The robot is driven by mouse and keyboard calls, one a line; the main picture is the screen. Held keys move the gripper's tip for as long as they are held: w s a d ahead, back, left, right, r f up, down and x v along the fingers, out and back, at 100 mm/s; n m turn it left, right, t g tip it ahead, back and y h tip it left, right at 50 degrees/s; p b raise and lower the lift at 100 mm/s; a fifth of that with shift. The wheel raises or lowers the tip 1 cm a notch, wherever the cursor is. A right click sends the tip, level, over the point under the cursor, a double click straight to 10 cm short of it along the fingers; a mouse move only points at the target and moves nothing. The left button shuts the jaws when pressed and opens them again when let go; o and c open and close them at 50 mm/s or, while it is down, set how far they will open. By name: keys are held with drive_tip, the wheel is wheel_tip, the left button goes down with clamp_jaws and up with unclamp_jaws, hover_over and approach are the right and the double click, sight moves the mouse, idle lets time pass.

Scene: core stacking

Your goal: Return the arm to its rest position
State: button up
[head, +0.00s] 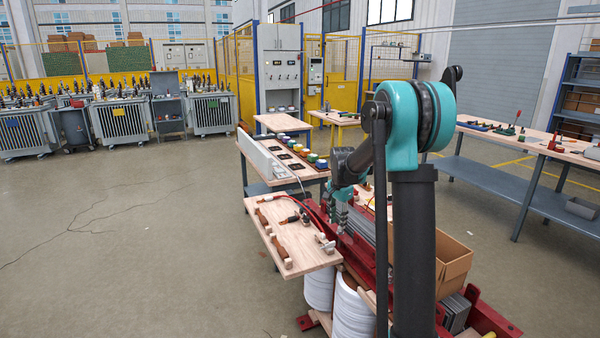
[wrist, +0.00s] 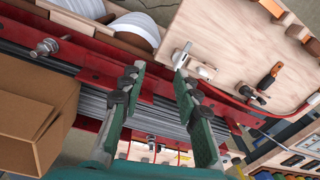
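My gripper (wrist: 157,80) shows in the wrist view with its two green fingers spread apart and nothing held between them. It points down over a stack of grey metal sheets (wrist: 152,112) set between red beams (wrist: 108,72). In the head view my gripper (head: 342,215) hangs beside the right edge of a wooden tool board (head: 290,238), partly hidden by my arm. My arm is bent and reaches forward over the red frame (head: 366,250). I cannot tell in either view whether the fingers touch the stack.
An open cardboard box (head: 455,262) stands right of my arm. White coils (head: 352,312) sit below the tool board. A bench with coloured parts (head: 285,152) lies behind it, and a long workbench (head: 530,146) runs along the right. The floor at left is clear apart from thin cables.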

drive_tip(key=s+d+f+n+t, duration=0.1)
drive_tip(key=s+f+n, duration=0.1)
drive_tip(key=s, duration=0.9)
drive_tip(key=s+d+f+n+t, duration=0.1)
drive_tip(key=s+n, duration=0.4)
drive_tip(key=s, duration=0.6)
drive_tip(key=s+d+f+n+t, duration=0.1)
drive_tip(key=s+f+n, duration=0.2)
drive_tip(key=s, duration=0.9)
drive_tip(key=shift+n, duration=0.4)
